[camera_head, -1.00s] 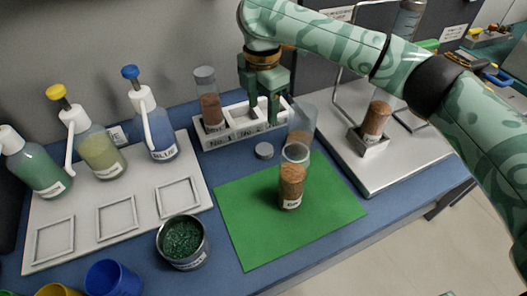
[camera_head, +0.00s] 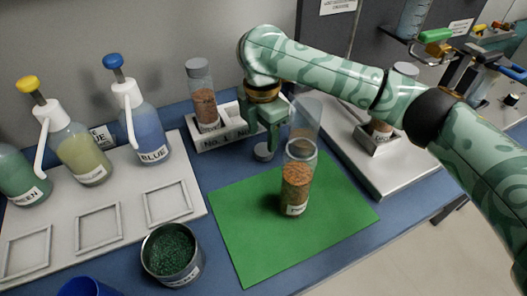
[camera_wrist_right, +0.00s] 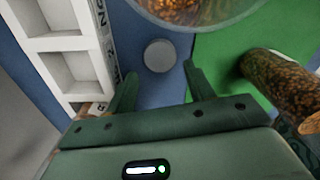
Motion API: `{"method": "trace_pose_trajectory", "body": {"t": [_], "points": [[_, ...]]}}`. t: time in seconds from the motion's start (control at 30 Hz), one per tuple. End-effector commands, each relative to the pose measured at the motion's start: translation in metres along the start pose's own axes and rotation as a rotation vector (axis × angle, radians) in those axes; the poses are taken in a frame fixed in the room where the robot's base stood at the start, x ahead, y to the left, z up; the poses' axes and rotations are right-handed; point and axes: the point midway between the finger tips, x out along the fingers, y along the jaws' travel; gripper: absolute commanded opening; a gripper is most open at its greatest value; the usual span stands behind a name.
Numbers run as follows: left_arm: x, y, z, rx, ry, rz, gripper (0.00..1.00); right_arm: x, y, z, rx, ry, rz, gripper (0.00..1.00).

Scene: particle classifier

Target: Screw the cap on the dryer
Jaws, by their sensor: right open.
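A small round grey cap (camera_head: 263,153) lies on the blue table beside the green mat's back left corner; it also shows in the right wrist view (camera_wrist_right: 159,56). My right gripper (camera_head: 262,147) points down right at the cap, fingers apart and empty. In the wrist view the cap is just beyond the open fingertips (camera_wrist_right: 161,69), apart from them. A clear labelled cylinder with brown grains (camera_head: 296,186) stands on the mat, with a second clear cylinder (camera_head: 306,112) close behind it. I cannot tell which is the dryer. My left gripper is out of view.
A white rack (camera_head: 238,135) holding a capped tube (camera_head: 202,95) is behind the gripper. A metal stand base (camera_head: 390,180) is at right. Spray bottles (camera_head: 148,130) and a tin of dark green grains (camera_head: 172,252) are at left. The mat's front (camera_head: 260,255) is clear.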

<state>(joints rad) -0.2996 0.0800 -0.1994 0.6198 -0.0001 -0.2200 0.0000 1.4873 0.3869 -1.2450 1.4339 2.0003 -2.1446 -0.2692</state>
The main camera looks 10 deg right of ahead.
Motion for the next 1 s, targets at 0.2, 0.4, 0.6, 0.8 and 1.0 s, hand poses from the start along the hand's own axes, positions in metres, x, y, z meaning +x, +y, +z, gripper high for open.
{"method": "trace_pose_trajectory", "body": {"t": [0.2,0.4,0.6,0.8,1.0], "points": [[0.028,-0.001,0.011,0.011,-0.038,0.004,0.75,0.044,-0.001,0.0,-0.001,0.003,-0.008,0.53],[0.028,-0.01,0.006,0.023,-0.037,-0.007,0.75,0.044,-0.001,0.001,0.001,0.0,0.0,0.53],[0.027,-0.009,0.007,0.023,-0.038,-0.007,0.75,0.043,-0.001,0.0,0.0,0.0,0.0,0.53],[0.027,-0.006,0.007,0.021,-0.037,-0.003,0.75,0.043,-0.001,0.0,0.0,0.0,0.0,0.2],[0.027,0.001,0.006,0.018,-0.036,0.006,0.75,0.043,-0.001,0.0,0.0,0.0,0.0,0.2]]}}
